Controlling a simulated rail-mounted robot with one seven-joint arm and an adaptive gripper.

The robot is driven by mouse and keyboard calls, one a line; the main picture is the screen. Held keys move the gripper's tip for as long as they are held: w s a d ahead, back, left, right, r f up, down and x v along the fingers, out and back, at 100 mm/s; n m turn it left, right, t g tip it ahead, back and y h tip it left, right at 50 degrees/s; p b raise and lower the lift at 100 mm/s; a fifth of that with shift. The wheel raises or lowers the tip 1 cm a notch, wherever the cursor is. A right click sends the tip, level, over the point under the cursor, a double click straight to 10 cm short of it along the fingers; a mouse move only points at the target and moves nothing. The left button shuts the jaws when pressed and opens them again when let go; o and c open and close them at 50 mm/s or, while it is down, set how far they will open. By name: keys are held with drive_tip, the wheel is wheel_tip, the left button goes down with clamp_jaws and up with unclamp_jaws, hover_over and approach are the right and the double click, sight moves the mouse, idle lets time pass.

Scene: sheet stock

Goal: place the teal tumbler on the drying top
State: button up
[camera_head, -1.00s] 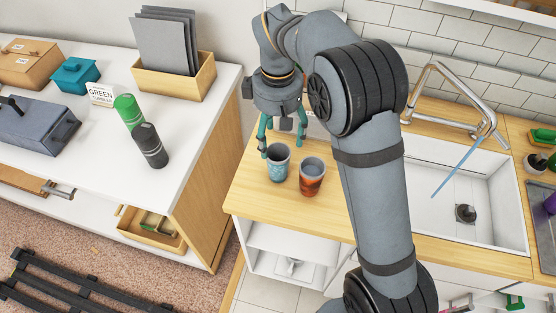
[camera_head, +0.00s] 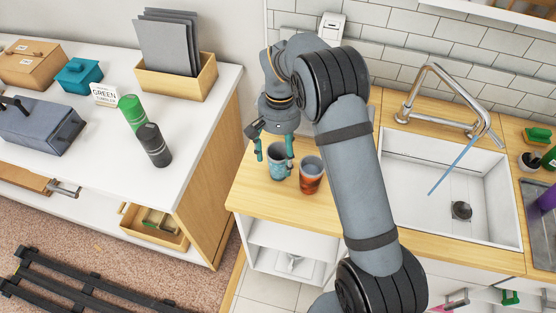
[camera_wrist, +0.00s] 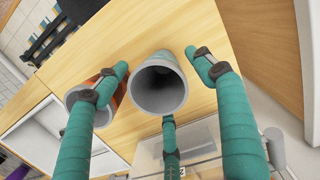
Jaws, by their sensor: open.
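The teal tumbler (camera_head: 279,172) stands upright near the left end of the wooden counter. In the wrist view I look down into its open grey mouth (camera_wrist: 159,88). My gripper (camera_head: 274,150) is above and around it, fingers pointing down on either side of its upper part. In the wrist view the open fingers (camera_wrist: 162,82) spread around the tumbler with gaps visible; none clearly touches it. An orange-brown tumbler (camera_head: 311,176) stands close beside it, to the right. A grey tray (camera_head: 543,225) is partly visible right of the sink; I cannot tell whether it is the drying top.
A white sink (camera_head: 450,190) with a tall faucet (camera_head: 445,85) lies right of my arm. A purple item (camera_head: 546,199) is at the right edge. On the left white counter stand green (camera_head: 130,108) and black (camera_head: 153,145) bottles. The orange-brown tumbler leaves little room beside my fingers.

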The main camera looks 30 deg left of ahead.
sight(278, 168)
drive_tip(key=shift+s+d+f+p, duration=0.15)
drive_tip(key=shift+f+p, duration=0.15)
drive_tip(key=shift+f, duration=0.05)
drive_tip(key=f, duration=0.1)
drive_tip(key=f+p, duration=0.1)
drive_tip(key=f, duration=0.2)
drive_tip(key=shift+s+f+p, duration=0.2)
drive_tip(key=shift+s+p, duration=0.05)
drive_tip(key=shift+p, duration=0.15)
drive_tip(key=shift+d, duration=0.1)
drive_tip(key=c, duration=1.5)
